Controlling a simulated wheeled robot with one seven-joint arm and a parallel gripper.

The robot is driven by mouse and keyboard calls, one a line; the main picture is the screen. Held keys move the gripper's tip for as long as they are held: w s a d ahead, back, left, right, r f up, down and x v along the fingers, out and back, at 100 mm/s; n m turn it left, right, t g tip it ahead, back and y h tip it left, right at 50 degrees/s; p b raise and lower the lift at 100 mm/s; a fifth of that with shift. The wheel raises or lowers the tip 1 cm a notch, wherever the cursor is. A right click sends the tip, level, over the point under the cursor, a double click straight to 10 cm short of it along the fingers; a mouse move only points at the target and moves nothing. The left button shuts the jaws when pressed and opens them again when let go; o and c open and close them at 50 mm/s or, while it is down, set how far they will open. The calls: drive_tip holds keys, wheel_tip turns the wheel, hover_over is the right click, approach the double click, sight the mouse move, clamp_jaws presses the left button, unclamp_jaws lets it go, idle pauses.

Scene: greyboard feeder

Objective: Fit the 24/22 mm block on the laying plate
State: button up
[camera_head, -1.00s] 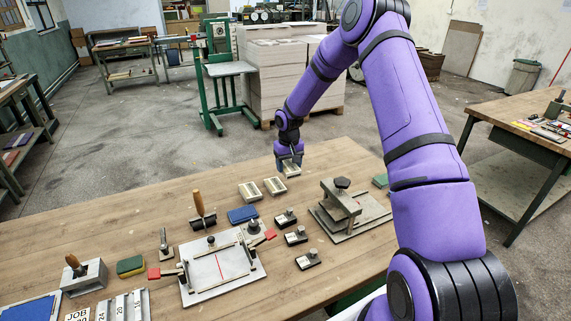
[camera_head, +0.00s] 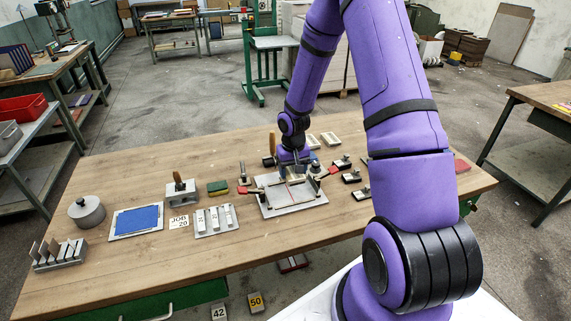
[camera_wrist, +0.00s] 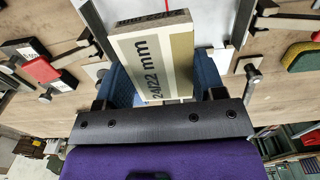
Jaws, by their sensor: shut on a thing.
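In the head view my gripper (camera_head: 293,172) is over the back part of the laying plate (camera_head: 292,209), a pale metal plate with a red line and raised bars. The wrist view shows the plate (camera_wrist: 120,8) beyond the block, with its red line partly in sight. The block is tilted in that picture. Whether it touches the plate cannot be told; my arm hides part of the plate's back.
Two cream blocks (camera_head: 312,141) lie behind the plate. Several small knobbed tools (camera_head: 351,177) stand to its right. A green and yellow sponge (camera_head: 218,188), a labelled slot holder (camera_head: 214,221) and a JOB 20 card (camera_head: 180,222) lie left. The front table strip is clear.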

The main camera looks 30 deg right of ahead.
sight(290, 193)
drive_tip(key=shift+s+a+f, duration=0.15)
drive_tip(key=shift+s+a, duration=0.15)
drive_tip(key=shift+a, duration=0.5)
drive_tip(key=shift+f, duration=2.1)
drive_tip(key=shift+f, duration=0.85)
idle(0.4)
drive_tip(key=o, duration=1)
wheel_tip(290, 193, up, 11)
drive_tip(key=shift+f, duration=0.1)
idle(0.5)
